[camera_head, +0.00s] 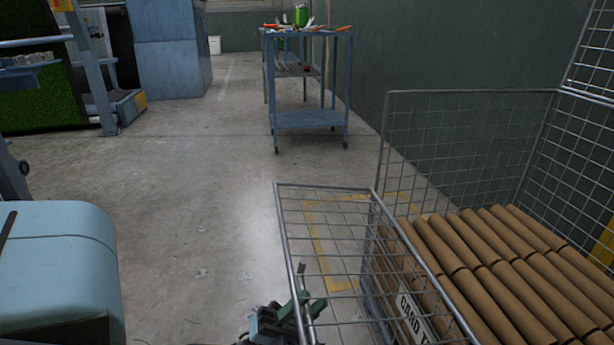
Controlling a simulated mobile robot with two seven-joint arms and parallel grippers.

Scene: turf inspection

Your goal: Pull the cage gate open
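The wire-mesh cage (470,92) stands at the right of the head view, holding rows of brown cardboard tubes. Its mesh gate (322,188), with a grey metal frame, sticks out from the cage to the left. Floor shows through its mesh. My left gripper (304,298), with green fingers, is at the bottom centre on the gate's outer left bar, its fingers on either side of the bar and seemingly shut on it. The gate's near end is cut off by the picture. A white sign (416,318) shows on the cage's side. My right gripper is out of view.
A blue trolley (308,119) with tools on top stands at the back against the dark wall. A pale blue rounded machine body (55,262) fills the lower left. Clear concrete floor (190,190) lies left of the gate. A yellow floor marking (322,248) shows beneath it.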

